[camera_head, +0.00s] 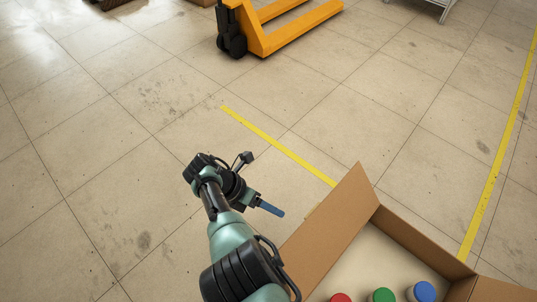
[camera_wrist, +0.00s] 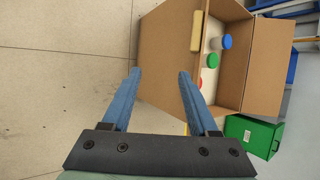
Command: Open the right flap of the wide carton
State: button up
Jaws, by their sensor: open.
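The wide brown carton (camera_head: 412,233) is at the bottom right of the head view, cut off by the frame edge. Its left-hand flap (camera_head: 328,228) stands up and leans outward. Another flap (camera_head: 503,289) shows at its right edge. In the wrist view the carton (camera_wrist: 268,65) fills the upper right, with a flap (camera_wrist: 165,50) on its left side. My gripper (camera_head: 268,207) is left of the carton in the head view. In the wrist view my gripper (camera_wrist: 158,73) has its two blue fingers spread, with nothing held. The flap lies beyond the fingertips; I cannot tell whether they touch it.
Red (camera_head: 341,298), green (camera_head: 383,295) and blue (camera_head: 421,292) caps show inside the carton. A green crate (camera_wrist: 258,135) stands beside the carton. A yellow pallet jack (camera_head: 290,30) is at the back. The floor to the left is clear.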

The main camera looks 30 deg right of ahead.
jog(key=shift+r, duration=0.1)
jog(key=p+v, duration=0.3)
jog(key=v, duration=0.9)
jog(key=shift+w+a+r, duration=0.2)
jog(key=shift+a, duration=0.1)
